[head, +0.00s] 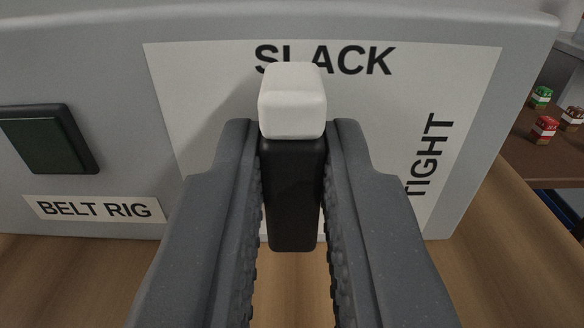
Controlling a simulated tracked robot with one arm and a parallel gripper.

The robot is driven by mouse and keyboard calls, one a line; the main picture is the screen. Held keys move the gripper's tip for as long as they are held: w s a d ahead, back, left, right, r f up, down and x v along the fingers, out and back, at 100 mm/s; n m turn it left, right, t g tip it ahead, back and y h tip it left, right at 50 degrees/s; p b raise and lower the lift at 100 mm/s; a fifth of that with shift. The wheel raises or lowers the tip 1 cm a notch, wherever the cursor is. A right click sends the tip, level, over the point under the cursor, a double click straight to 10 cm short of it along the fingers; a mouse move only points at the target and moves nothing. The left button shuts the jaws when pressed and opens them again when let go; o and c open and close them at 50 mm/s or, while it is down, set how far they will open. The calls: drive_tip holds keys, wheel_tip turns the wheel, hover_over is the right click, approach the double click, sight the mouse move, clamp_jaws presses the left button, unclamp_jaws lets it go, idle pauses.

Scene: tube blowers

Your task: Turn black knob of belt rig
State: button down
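The black knob (292,195) is an upright bar with a white end block (292,101) at its top, in the middle of the head view. The word TIGHT runs sideways at the label's right. My gripper (292,150) has one finger on each side of the knob, and its ribbed pads appear to press the black bar's sides. The knob's mount behind it is hidden. The belt rig (110,60) is a grey box, with a BELT RIG plate (94,208) at lower left.
A dark green square panel (48,138) in a black frame is on the box's left side. The box stands on a wooden surface (500,270). At right, beyond the box, a brown shelf (560,165) holds small red, green and brown items with white bands.

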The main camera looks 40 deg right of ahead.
drive_tip(key=shift+m, duration=0.4)
drive_tip(key=m, duration=0.1)
drive_tip(key=m+b, duration=0.1)
drive_tip(key=m, duration=0.1)
drive_tip(key=shift+s+d+f+m+b, duration=0.2)
drive_tip(key=shift+s+f+m+b, duration=0.1)
drive_tip(key=shift+m+b, duration=0.1)
drive_tip(key=m+b, duration=0.1)
drive_tip(key=m, duration=0.1)
drive_tip(key=m+b, duration=0.1)
drive_tip(key=m, duration=0.1)
drive_tip(key=shift+s+d+f+m+b, duration=0.2)
drive_tip(key=shift+m+b, duration=0.1)
drive_tip(key=shift+b, duration=0.1)
drive_tip(key=m+b, duration=0.4)
drive_tip(key=shift+s+d+f+m, duration=0.2)
drive_tip(key=shift+f+m, duration=0.1)
drive_tip(key=shift+f, duration=0.1)
drive_tip(key=m+b, duration=0.1)
drive_tip(key=m, duration=0.1)
drive_tip(key=m+b, duration=0.2)
drive_tip(key=shift+d+f, duration=0.1)
drive_tip(key=shift+f, duration=0.25)
drive_tip(key=shift+b, duration=0.4)
drive_tip(key=c, duration=1.4)
unclamp_jaws()
drive_tip(key=shift+r, duration=0.15)
